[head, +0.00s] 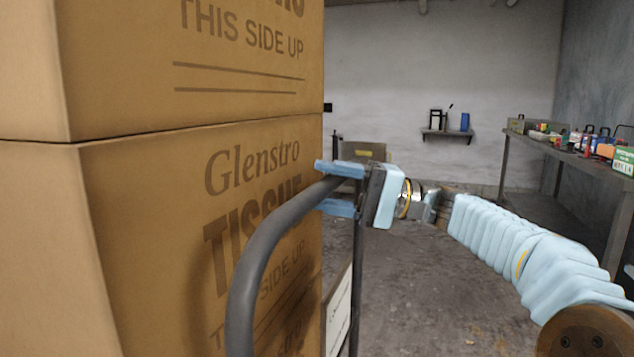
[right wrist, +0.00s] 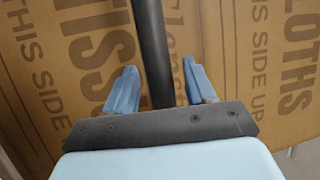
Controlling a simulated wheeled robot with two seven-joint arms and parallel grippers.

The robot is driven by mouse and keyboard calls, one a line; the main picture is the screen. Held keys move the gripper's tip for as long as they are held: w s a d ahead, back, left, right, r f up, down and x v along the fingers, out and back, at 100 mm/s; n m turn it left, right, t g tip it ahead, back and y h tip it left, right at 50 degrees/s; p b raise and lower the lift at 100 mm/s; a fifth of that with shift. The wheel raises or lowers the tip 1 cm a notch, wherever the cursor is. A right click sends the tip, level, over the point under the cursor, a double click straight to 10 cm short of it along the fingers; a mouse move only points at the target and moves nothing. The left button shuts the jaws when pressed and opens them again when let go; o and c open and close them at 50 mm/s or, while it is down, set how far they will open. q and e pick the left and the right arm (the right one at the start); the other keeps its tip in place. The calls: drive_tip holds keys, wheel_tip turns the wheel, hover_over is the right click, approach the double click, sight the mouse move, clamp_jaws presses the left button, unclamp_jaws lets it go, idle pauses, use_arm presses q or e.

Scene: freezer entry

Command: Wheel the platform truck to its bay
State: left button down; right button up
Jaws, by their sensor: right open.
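The platform truck's dark grey handle (head: 257,262) curves up in the head view, in front of stacked brown cartons (head: 150,230) marked "Glenstro" and "THIS SIDE UP". My right gripper (head: 335,187) is at the handle's upper right bend. Its two blue fingers stand apart, one above and one below the bar. In the right wrist view the handle bar (right wrist: 151,50) runs between the open fingers (right wrist: 155,88), with gaps on both sides. The truck's deck and wheels are hidden, and no bay marking shows. My left gripper is not in view.
A long bench (head: 560,149) with boxes and tools runs along the right wall. A small wall shelf (head: 447,133) hangs at the back. A white sign (head: 339,312) shows beside the cartons, low. The concrete floor (head: 400,290) between truck and bench looks clear apart from my arm.

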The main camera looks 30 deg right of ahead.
drive_tip(key=shift+x, duration=1.1)
drive_tip(key=shift+c, duration=0.2)
clamp_jaws()
